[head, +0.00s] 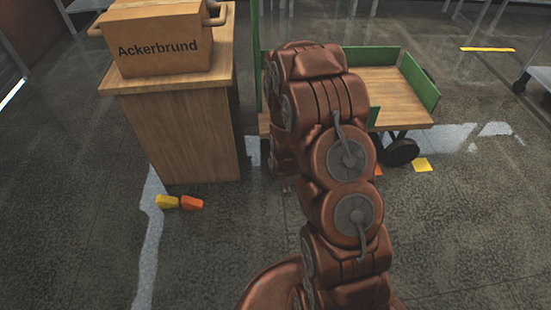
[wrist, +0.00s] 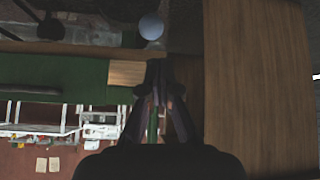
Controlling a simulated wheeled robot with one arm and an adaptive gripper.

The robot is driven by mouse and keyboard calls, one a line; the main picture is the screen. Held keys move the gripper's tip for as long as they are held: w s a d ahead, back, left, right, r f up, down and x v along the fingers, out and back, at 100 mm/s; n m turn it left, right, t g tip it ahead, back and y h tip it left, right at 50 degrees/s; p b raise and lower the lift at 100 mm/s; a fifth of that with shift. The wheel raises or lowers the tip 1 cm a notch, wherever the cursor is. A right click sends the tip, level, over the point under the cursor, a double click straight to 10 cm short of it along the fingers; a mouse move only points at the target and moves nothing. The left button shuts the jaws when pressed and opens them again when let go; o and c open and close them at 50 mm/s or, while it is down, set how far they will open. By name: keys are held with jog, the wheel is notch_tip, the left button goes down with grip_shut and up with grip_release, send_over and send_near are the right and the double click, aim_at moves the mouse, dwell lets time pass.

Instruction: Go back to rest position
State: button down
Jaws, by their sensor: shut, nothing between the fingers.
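My gripper (wrist: 158,68) shows in the wrist view as dark fingers that meet at their tips. It is shut and holds nothing. A narrow strip of green shows through the gap behind the tips. In the head view my brown arm rises through the middle and bends over in front of the cart; it hides the gripper there.
A wheeled cart (head: 392,97) with green sides stands behind my arm. Yellow (head: 167,202) and orange (head: 192,203) pieces lie on the floor.

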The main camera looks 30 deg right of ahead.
dwell(0.5)
jog(key=s+a+r+g+y+p, duration=0.15)
jog(key=s+a+r+p, duration=0.35)
jog(key=r, duration=0.7)
jog(key=s+a+r+n+g+p, duration=0.1)
jog(key=s+r+g+p, duration=0.15)
jog(key=r+p, duration=0.65)
jog(key=s+a+r+g+y+p, duration=0.1)
jog(key=s+a+r+p, duration=0.25)
jog(key=r, duration=1.05)
jog(key=s+a+r+g+p, duration=0.2)
jog(key=s+r+p, duration=0.5)
jog(key=s+r, duration=0.5)
jog(key=s+a+r+n+g+p, duration=0.1)
jog(key=s+a+r+g+p, duration=0.1)
jog(key=s+r+p, duration=0.5)
jog(key=s+r, duration=0.5)
jog(key=r, duration=0.3)
